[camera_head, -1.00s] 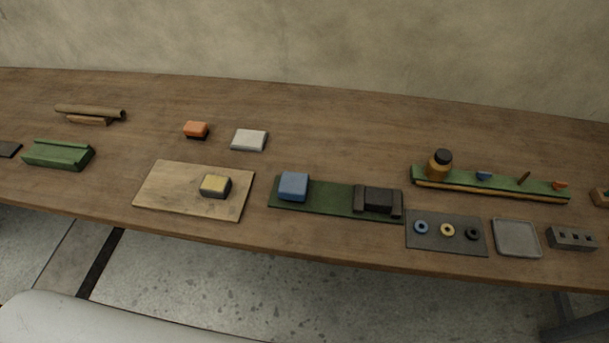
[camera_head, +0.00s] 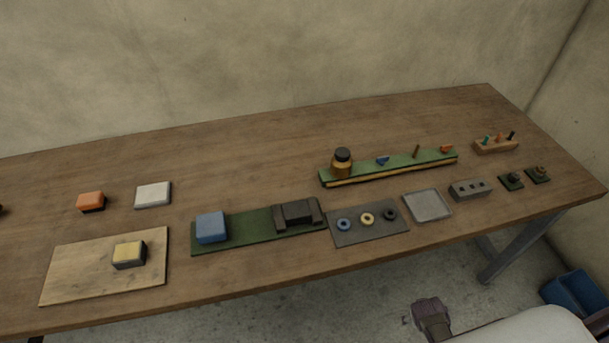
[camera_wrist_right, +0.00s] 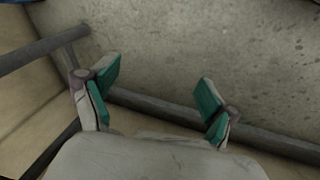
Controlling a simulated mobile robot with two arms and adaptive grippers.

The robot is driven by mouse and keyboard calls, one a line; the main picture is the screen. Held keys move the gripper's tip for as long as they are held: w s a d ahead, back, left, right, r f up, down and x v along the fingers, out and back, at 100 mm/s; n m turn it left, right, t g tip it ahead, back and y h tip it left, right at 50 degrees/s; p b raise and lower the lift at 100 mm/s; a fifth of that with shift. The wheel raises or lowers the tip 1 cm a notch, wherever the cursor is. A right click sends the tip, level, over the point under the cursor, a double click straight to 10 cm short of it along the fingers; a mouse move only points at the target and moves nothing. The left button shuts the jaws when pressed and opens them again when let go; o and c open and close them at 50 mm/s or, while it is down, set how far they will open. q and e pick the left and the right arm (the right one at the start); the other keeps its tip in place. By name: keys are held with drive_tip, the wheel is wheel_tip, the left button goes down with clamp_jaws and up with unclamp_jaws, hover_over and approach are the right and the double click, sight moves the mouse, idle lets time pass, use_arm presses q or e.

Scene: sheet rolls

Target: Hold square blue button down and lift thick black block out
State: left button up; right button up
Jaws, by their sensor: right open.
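The square blue button (camera_head: 211,226) sits on the left end of a green base plate (camera_head: 262,229) on the table. The thick black block (camera_head: 298,212) sits in a dark holder at the right end of the same plate, between upright side pieces. My right gripper (camera_wrist_right: 158,90) is open and empty in the right wrist view, with teal finger pads spread apart over grey floor. It is away from the button and the block. My left gripper is in neither current view.
A wooden board (camera_head: 75,269) with a yellow-topped block (camera_head: 129,254) lies left of the green plate. A dark mat (camera_head: 369,236) with rings lies right. A long green rail (camera_head: 400,170) with a jar stands behind. A metal table leg (camera_wrist_right: 45,47) shows near my right gripper.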

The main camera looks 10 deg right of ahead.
drive_tip(key=w+d+r+m+h, duration=0.2)
drive_tip(key=w+d+r+m, duration=0.25)
drive_tip(key=d+r, duration=0.7)
drive_tip(key=d+r+m+g+h, duration=0.1)
drive_tip(key=d+r+m, duration=0.2)
drive_tip(key=d+r, duration=0.45)
drive_tip(key=d+r+m+g, duration=0.1)
drive_tip(key=d+r+m, duration=0.35)
drive_tip(key=r, duration=0.65)
drive_tip(key=w+r+t, duration=0.3)
drive_tip(key=w+r, duration=0.2)
drive_tip(key=r, duration=0.1)
drive_tip(key=w+a+r+n+t+y, duration=0.1)
drive_tip(key=w+a+r+n+y, duration=0.15)
drive_tip(key=w+a+n, duration=0.45)
drive_tip(key=w+a+r+n+t+y, duration=0.2)
drive_tip(key=w+a+r, duration=0.2)
drive_tip(key=w+a, duration=0.65)
drive_tip(key=w+a+r+n+t+y, duration=0.1)
drive_tip(key=w+a+r+n+y, duration=0.15)
drive_tip(key=w+a+n, duration=0.6)
drive_tip(key=n+g, duration=0.7)
drive_tip(key=n, duration=0.8)
hover_over(305, 207)
wheel_tip(305, 207, down, 2)
drive_tip(key=f, duration=0.1)
wheel_tip(305, 207, down, 11)
drive_tip(key=shift+r, duration=0.1)
